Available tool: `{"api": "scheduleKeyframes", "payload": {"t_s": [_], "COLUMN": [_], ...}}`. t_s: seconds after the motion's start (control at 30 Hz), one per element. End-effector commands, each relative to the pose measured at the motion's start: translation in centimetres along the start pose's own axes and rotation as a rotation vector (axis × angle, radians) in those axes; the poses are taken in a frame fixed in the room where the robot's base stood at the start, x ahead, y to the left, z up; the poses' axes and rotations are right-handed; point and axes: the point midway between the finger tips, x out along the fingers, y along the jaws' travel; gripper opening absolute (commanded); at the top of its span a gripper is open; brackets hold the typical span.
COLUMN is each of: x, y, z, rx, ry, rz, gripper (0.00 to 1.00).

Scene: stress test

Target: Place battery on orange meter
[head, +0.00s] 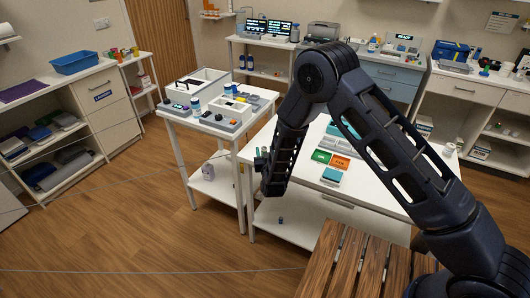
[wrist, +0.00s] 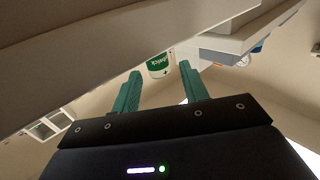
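An orange flat item (head: 340,163), perhaps the orange meter, lies on the white table beside a green one (head: 320,156). No battery can be made out with certainty. My gripper (wrist: 160,88) is open in the wrist view, its two teal fingers apart. A white and green object with lettering (wrist: 160,66) shows beyond the gap between the fingertips. I cannot tell if it is the battery or if it lies between them. In the head view my arm's end is by the table's left front edge, and the fingers cannot be made out.
A small dark item (head: 281,219) stands on the table's lower shelf. A second white table (head: 188,113) with trays and bottles stands to the left. A wooden slatted surface (head: 350,262) is in front. The floor at left is clear.

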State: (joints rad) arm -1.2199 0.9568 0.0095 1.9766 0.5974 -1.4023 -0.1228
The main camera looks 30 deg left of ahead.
Motion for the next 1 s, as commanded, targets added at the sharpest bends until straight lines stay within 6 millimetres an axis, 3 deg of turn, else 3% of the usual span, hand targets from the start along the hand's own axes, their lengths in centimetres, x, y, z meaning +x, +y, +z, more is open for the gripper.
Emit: {"api": "scheduleKeyframes", "payload": {"t_s": [0.27, 0.8, 1.0], "x": [-0.1, -8.8, -10.5], "y": [-0.1, -0.4, -0.3], "z": [0.1, -0.1, -0.1], "rx": [0.000, -0.001, 0.000], "ry": [0.000, -0.002, -0.001], "rz": [-0.001, -0.002, 0.000], "gripper": [0.44, 0.44, 0.44]}}
